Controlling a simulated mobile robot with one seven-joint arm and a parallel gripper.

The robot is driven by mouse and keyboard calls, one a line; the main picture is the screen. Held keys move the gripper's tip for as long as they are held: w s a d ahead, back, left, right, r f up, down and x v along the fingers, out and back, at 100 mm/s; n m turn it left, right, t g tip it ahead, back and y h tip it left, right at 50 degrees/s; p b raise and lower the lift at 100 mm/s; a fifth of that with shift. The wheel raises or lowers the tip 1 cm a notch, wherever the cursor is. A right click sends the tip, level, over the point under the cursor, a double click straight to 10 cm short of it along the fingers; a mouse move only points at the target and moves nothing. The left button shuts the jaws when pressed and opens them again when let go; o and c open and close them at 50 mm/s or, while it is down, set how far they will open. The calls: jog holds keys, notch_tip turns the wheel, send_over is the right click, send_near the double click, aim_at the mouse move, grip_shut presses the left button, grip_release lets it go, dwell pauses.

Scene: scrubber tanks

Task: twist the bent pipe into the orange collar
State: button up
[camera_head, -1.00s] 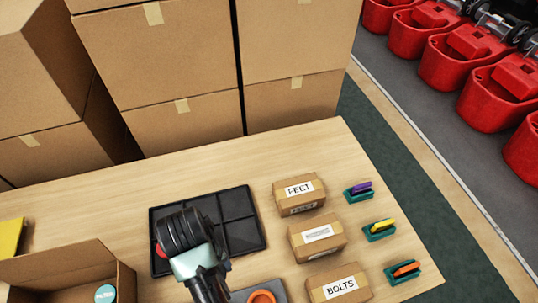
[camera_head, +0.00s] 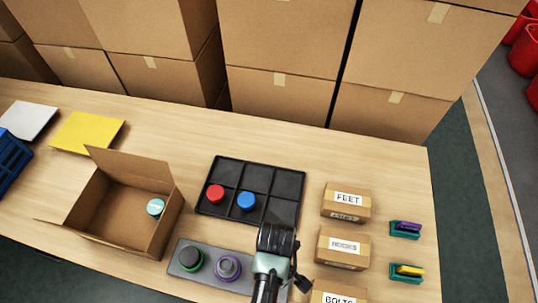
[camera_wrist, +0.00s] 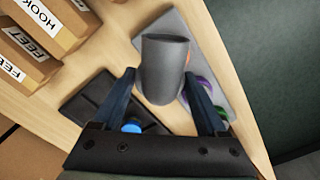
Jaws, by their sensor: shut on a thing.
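The bent pipe (camera_wrist: 163,68) shows in the wrist view as a dark grey tube between my fingers. Its bend cannot be made out. My gripper (camera_wrist: 162,90) is shut on it. The orange collar shows only as a sliver (camera_wrist: 189,56) behind the pipe's right edge in the wrist view; in the head view my arm hides it. Its grey plate (camera_head: 207,279) also carries a green collar (camera_head: 190,258) and a purple collar (camera_head: 228,267). In the head view my gripper is over the plate's right end, and the pipe cannot be picked out. Whether pipe and collar touch cannot be told.
A black divided tray (camera_head: 286,198) with a red cap (camera_head: 215,193) and a blue cap (camera_head: 247,201) lies behind the plate. An open carton (camera_head: 110,213) stands left. Small labelled boxes (camera_head: 347,203) stand close on the right.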

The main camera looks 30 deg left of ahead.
jog(key=shift+s+a+f+n, duration=0.35)
jog(key=shift+s+n, duration=0.15)
jog(key=shift+n, duration=0.1)
jog(key=shift+s+a+f+n, duration=0.2)
jog(key=shift+s+a+n, duration=0.2)
jog(key=shift+n, duration=0.2)
notch_tip(320, 180, down, 5)
jog(key=b, duration=0.5)
jog(key=shift+d, duration=0.1)
jog(key=shift+f, duration=0.4)
jog(key=shift+f, duration=0.35)
jog(key=shift+f, duration=0.3)
jog(key=shift+s+f+b, duration=0.1)
jog(key=shift+f+b, duration=0.25)
jog(key=shift+f, duration=0.4)
dwell(0.9)
jog(key=shift+r+m, duration=0.1)
jog(key=shift+m, duration=0.2)
jog(key=shift+m+p, duration=0.45)
jog(key=shift+m, duration=0.05)
jog(key=shift+s, duration=0.1)
